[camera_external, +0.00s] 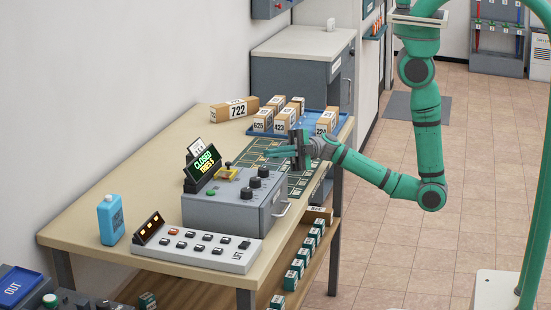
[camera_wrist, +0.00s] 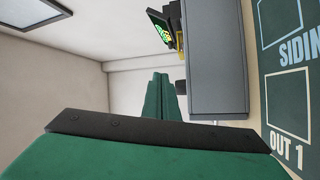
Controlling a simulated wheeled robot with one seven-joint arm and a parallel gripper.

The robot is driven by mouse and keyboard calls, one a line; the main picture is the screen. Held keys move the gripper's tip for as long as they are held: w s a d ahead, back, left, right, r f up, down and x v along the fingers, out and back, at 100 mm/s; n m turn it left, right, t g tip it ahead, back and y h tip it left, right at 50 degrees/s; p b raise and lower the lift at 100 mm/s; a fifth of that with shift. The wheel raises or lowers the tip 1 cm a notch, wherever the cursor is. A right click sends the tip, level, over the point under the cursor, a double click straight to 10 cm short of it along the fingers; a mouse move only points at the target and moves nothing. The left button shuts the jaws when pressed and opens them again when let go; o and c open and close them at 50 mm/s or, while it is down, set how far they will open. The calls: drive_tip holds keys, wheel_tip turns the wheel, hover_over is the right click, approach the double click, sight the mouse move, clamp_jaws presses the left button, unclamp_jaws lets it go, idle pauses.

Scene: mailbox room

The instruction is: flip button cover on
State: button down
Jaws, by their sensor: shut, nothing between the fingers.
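A small yellow piece (camera_external: 226,175), which looks like the button cover, sits on top of the grey control box (camera_external: 228,209) by the lit display. It is too small to tell whether it is raised or lowered. A green button (camera_external: 211,192) is on the box's top near the left. My gripper (camera_external: 268,153) is shut and empty, its green fingers pointing left above the table, behind and right of the yellow piece and apart from it. In the wrist view the fingers (camera_wrist: 160,82) are together, left of the grey box (camera_wrist: 217,60); a sliver of yellow (camera_wrist: 180,42) shows at its edge.
The display (camera_external: 204,162) reads "CLOSED" on its first line. Dark knobs (camera_external: 264,172) stand on the box's right. A switch panel (camera_external: 200,248) and a blue bottle (camera_external: 110,220) are in front. Numbered parcels (camera_external: 235,109) and a blue tray (camera_external: 340,126) lie at the back.

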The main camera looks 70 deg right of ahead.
sight(239, 174)
drive_tip(key=shift+w+a+f+n+g+h, duration=0.25)
drive_tip(key=shift+w+a+n, duration=0.1)
drive_tip(key=shift+w, duration=0.3)
drive_tip(key=shift+w+a+f+n+g+h, duration=0.15)
drive_tip(key=shift+w+a+n+g, duration=0.15)
drive_tip(key=shift+w, duration=0.3)
drive_tip(key=x, duration=0.8)
drive_tip(key=shift+w+a+r, duration=0.15)
drive_tip(key=shift+a, duration=0.15)
drive_tip(key=shift+w+a, duration=0.4)
drive_tip(key=shift+a, duration=0.15)
